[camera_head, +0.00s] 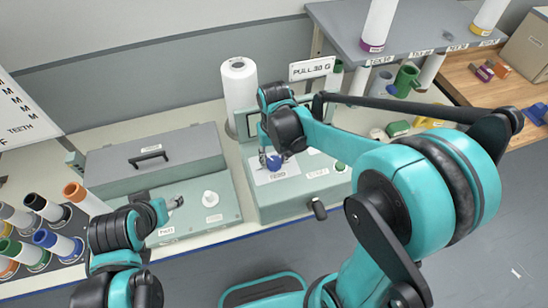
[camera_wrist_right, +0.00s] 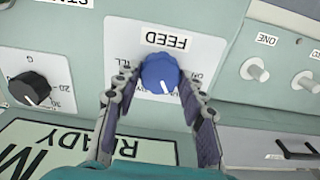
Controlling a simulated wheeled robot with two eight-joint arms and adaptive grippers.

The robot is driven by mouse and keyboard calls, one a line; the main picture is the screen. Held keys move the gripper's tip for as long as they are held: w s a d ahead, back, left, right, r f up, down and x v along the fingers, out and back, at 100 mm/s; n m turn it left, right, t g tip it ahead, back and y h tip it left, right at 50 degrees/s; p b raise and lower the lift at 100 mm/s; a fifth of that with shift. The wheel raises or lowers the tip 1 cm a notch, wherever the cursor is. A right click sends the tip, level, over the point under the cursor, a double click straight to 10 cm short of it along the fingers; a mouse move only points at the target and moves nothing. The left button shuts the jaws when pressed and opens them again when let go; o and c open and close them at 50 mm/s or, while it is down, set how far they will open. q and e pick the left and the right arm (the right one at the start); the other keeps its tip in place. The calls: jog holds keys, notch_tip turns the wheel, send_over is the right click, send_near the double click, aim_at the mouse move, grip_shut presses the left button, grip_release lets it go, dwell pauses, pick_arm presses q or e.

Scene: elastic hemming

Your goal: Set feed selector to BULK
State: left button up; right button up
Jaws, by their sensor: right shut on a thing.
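The blue feed selector knob (camera_wrist_right: 160,73) sits on a white plate (camera_wrist_right: 196,48) labelled FEED, upside down in the right wrist view. A white pointer line on the knob points down and slightly right there. Letters beside the knob are partly hidden by the fingers, so the selected position is not readable. My right gripper (camera_wrist_right: 158,88) is shut on the knob, one finger on each side. In the head view the knob (camera_head: 275,163) shows below my right gripper (camera_head: 268,156). My left gripper (camera_head: 175,203) hangs over the left machine's front; its jaw state is unclear.
A black dial (camera_wrist_right: 29,89) and a READY display (camera_wrist_right: 85,145) lie beside the selector. White pegs (camera_wrist_right: 254,70) are on the other side. A lidded grey-green box (camera_head: 150,160) stands left, with coloured spools (camera_head: 45,208) beyond it. A shelf (camera_head: 420,35) stands at back right.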

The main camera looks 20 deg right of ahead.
aim_at(274, 161)
dwell(0.3)
jog(key=o, duration=1.2)
jog(key=shift+c, duration=0.2)
jog(key=shift+r, duration=0.1)
notch_tip(274, 161, up, 12)
jog(key=shift+s, duration=0.1)
